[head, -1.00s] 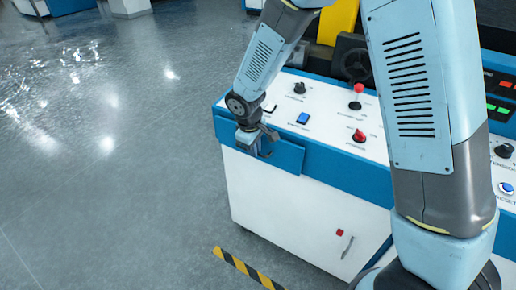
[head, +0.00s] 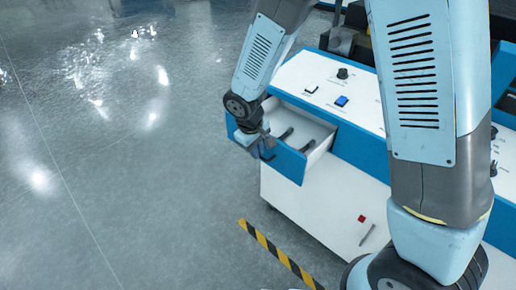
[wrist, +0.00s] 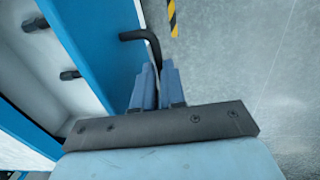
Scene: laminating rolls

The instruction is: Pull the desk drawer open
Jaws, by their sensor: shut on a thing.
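The desk drawer (head: 291,164) has a blue front and a white inside. It stands pulled well out of the white and blue console, with its inside showing. Its black bar handle (wrist: 140,36) shows in the wrist view on the blue drawer front (wrist: 88,38). My gripper (head: 264,150) is at the drawer front, with its fingers (wrist: 158,72) closed around the handle. The fingers hide part of the handle. Two dark, rod-like things lie or stick up inside the drawer.
The console top (head: 310,77) carries a black knob (head: 342,73) and a blue button (head: 341,100). A yellow and black floor stripe (head: 277,253) runs below the drawer. The grey floor to the left is clear. My upper arm hides part of the console.

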